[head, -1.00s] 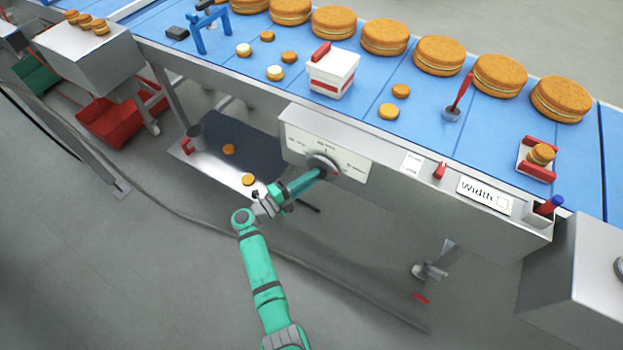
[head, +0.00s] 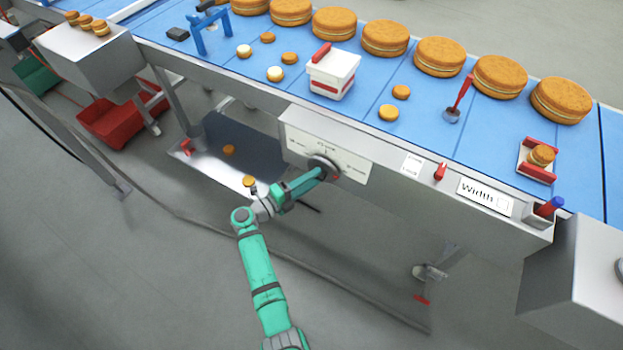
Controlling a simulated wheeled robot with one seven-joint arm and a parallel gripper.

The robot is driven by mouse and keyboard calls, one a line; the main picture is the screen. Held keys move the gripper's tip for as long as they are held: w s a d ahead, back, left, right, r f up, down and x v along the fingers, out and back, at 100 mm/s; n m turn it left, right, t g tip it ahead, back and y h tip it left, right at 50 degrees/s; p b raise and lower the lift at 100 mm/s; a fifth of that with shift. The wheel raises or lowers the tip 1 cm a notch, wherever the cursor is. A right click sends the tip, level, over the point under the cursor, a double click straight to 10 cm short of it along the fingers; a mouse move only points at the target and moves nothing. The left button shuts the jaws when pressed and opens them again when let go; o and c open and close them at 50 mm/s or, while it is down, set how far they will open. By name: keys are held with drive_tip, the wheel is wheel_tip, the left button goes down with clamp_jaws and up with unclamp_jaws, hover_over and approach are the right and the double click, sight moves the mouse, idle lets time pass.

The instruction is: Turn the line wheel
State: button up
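The line wheel (head: 323,163) is a grey round knob with a red mark on its right side. It sits on a white dial panel (head: 353,165) on the front of the conveyor frame. My green arm reaches up from the bottom of the head view, and my gripper (head: 321,173) is at the wheel's lower front. The gripper's end overlaps the wheel in this view. The fingers are too small and hidden to show whether they are open or shut on it. The dial's printed labels are too blurred to read fully.
The blue conveyor belt (head: 228,62) above carries large filled rounds (head: 440,56), smaller ones and a white and red box (head: 332,75). A low tray (head: 212,172) stands left of my arm. A red lever (head: 440,171) and a Width label (head: 485,196) are right of the dial.

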drive_tip(key=v, duration=1)
drive_tip(key=shift+s+a, duration=0.25)
drive_tip(key=shift+s, duration=0.05)
idle(0.4)
drive_tip(key=s+d+r+n+t+y, duration=0.3)
drive_tip(key=s+d+r+n+t, duration=0.2)
drive_tip(key=s+d+n+t, duration=0.55)
drive_tip(key=s+r+n+g+y, duration=0.2)
drive_tip(key=s+n+y, duration=0.3)
drive_tip(key=s+n, duration=0.4)
drive_tip(key=s+r+n+g+y, duration=0.3)
drive_tip(key=s+n+g+y, duration=0.2)
drive_tip(key=s, duration=1.3)
drive_tip(key=n, duration=0.3)
drive_tip(key=shift+s+d+r+n+y, duration=0.25)
drive_tip(key=shift+s+d+n+y, duration=0.05)
drive_tip(key=shift+s+n+y, duration=0.1)
